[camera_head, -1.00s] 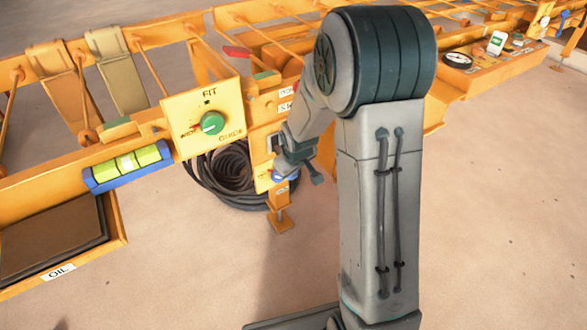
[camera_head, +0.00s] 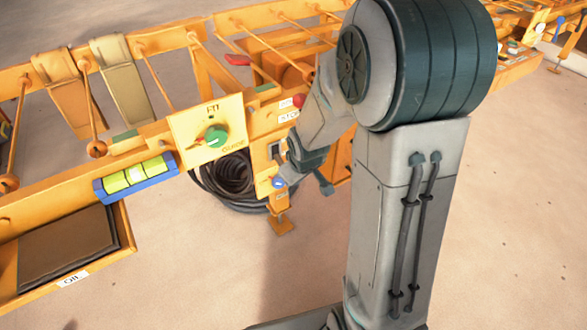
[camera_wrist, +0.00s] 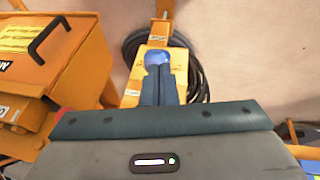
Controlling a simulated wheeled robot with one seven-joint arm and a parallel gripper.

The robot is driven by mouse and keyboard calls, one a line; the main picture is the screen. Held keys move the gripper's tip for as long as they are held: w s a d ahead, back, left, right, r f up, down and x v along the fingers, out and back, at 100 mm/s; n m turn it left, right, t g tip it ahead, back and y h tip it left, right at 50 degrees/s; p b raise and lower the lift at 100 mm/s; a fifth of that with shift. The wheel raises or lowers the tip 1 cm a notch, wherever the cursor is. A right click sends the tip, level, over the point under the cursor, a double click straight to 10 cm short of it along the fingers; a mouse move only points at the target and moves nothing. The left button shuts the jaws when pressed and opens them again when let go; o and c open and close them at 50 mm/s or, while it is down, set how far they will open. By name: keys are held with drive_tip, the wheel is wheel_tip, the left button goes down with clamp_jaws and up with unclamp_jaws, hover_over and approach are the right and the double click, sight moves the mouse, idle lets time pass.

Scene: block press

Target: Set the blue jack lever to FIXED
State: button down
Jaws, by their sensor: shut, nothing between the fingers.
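The blue jack lever (camera_head: 279,183) shows as a small blue piece on the orange post below the yellow dial panel, in the head view. In the wrist view its rounded blue top (camera_wrist: 157,57) sits on the yellow-orange jack plate (camera_wrist: 183,60), just beyond my fingertips. My gripper (camera_wrist: 158,72) is shut and empty, its dark fingers together and overlapping the lower part of the lever in this view. I cannot tell whether they touch it. In the head view my gripper (camera_head: 281,166) is close beside the post. The lever's setting and any FIXED marking cannot be read.
A coiled black hose (camera_head: 228,178) lies on the floor behind the post. The yellow panel with a green knob (camera_head: 215,136) is left of my gripper. An orange box with a black handle (camera_wrist: 48,36) stands at the left in the wrist view. Open floor lies in front.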

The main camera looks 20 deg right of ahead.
drive_tip(key=shift+s+d+r+p, duration=0.15)
drive_tip(key=shift+s+r, duration=0.2)
drive_tip(key=shift+s, duration=0.2)
drive_tip(key=shift+s+r+p, duration=0.2)
drive_tip(key=shift+s+r, duration=0.15)
drive_tip(key=shift+s, duration=0.2)
drive_tip(key=shift+s+d+r+p, duration=0.15)
drive_tip(key=shift+s+r, duration=0.2)
drive_tip(key=shift+s, duration=0.2)
drive_tip(key=s+r+m+p, duration=0.1)
drive_tip(key=s+r+p, duration=0.4)
drive_tip(key=r+p, duration=0.4)
drive_tip(key=s+a+r+m+g+p, duration=0.1)
drive_tip(key=s+r+p, duration=0.4)
drive_tip(key=r+p, duration=0.5)
drive_tip(key=s+r+m+p, duration=0.3)
drive_tip(key=r+p, duration=0.7)
drive_tip(key=r, duration=1.3)
drive_tip(key=shift+s+a+r+g, duration=0.3)
drive_tip(key=shift+s+a+r, duration=0.05)
drive_tip(key=shift+s, duration=0.7)
